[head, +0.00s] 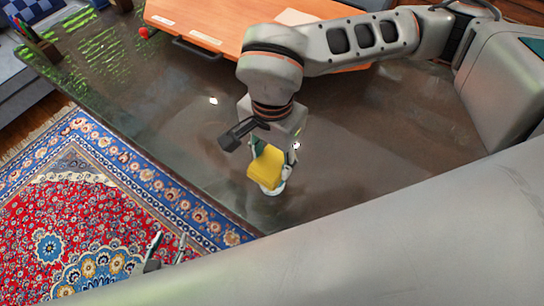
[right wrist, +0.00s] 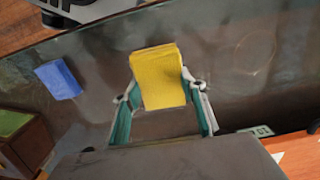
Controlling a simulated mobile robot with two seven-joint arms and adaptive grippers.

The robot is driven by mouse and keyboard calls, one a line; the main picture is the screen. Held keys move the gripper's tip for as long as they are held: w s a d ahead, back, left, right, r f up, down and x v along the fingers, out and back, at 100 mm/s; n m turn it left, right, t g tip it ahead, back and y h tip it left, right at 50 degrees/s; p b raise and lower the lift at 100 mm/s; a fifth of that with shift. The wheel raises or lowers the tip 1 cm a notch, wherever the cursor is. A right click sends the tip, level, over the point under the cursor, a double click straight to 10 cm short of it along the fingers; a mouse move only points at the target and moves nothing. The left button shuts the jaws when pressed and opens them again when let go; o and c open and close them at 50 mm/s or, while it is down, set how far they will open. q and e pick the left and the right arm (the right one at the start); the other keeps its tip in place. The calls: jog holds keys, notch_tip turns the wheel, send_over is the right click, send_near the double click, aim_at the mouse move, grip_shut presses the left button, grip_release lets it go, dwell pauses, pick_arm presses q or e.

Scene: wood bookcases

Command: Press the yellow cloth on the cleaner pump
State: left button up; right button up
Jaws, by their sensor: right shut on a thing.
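The yellow cloth (head: 266,168) hangs below my right gripper (head: 272,158) over the dark glossy table. In the right wrist view the right gripper (right wrist: 164,112) is shut on the yellow cloth (right wrist: 158,75), which sits between its two fingers. A small white round thing (head: 271,190) shows just under the cloth in the head view. It may be part of the cleaner pump, but the cloth covers most of it, and I cannot tell whether they touch. My left gripper (head: 168,248) is low in the head view over the rug, its fingers apart and empty.
A blue cloth or sponge (right wrist: 57,80) lies on the table in the right wrist view. A wooden box with something green (right wrist: 12,122) stands at its left edge. An orange board with a handle (head: 215,28) and a red ball (head: 144,32) are at the table's back.

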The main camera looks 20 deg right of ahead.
aim_at(274, 158)
jog(key=shift+f+b, duration=0.3)
jog(key=shift+f, duration=0.1)
dwell(0.3)
jog(key=shift+f, duration=0.1)
dwell(1.6)
jog(key=shift+r, duration=0.8)
jog(key=shift+r+p, duration=1.35)
jog(key=shift+r, duration=1.45)
jog(key=shift+w+d, duration=0.3)
jog(key=w+d+n, duration=1)
jog(key=d, duration=0.3)
jog(key=shift+d+f+n, duration=0.2)
jog(key=shift+f+n, duration=0.1)
jog(key=shift+n, duration=0.1)
